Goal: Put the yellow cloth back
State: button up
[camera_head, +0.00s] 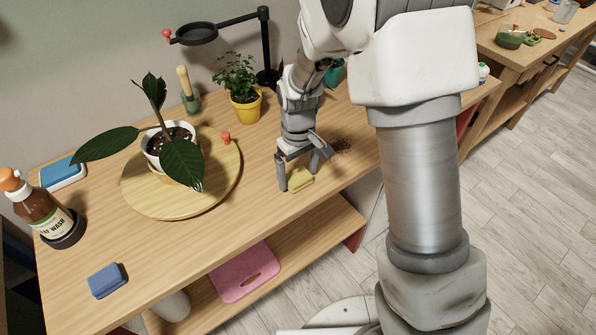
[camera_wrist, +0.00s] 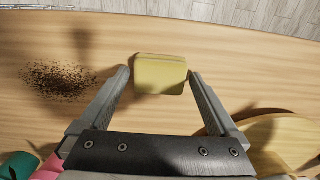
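The yellow cloth (camera_head: 301,181), a small folded block, lies on the wooden bench top near its front edge. It also shows in the wrist view (camera_wrist: 160,74). My gripper (camera_head: 304,171) is open and pointed down over it, with one finger on each side. In the wrist view my gripper (camera_wrist: 160,78) has its fingertips left and right of the cloth, with a narrow gap on each side. The fingers partly cover the cloth in the head view.
Spilled soil (camera_head: 342,146) lies beside my gripper. A round wooden board (camera_head: 150,203) carries a potted plant (camera_head: 170,143). A blue block (camera_head: 107,280), a brown bottle (camera_head: 45,213), a white-blue tray (camera_head: 62,176) and a yellow pot (camera_head: 246,110) stand around. A pink board (camera_head: 245,272) is on the lower shelf.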

aim_at(298, 176)
jog(key=shift+r, duration=0.1)
notch_tip(298, 176, up, 12)
jog(key=p, duration=0.2)
jog(key=s+d+r+m+t, duration=0.3)
jog(key=s+d+r, duration=0.55)
jog(key=r, duration=0.25)
jog(key=s+d+r+m+t, duration=0.2)
jog(key=s+d+m, duration=0.1)
jog(key=s, duration=0.7)
jog(key=shift+d+r+m+t, duration=0.3)
jog(key=shift+d+m, duration=0.1)
jog(key=shift+d, duration=0.1)
jog(key=shift+s, duration=0.1)
jog(key=shift+r, duration=0.45)
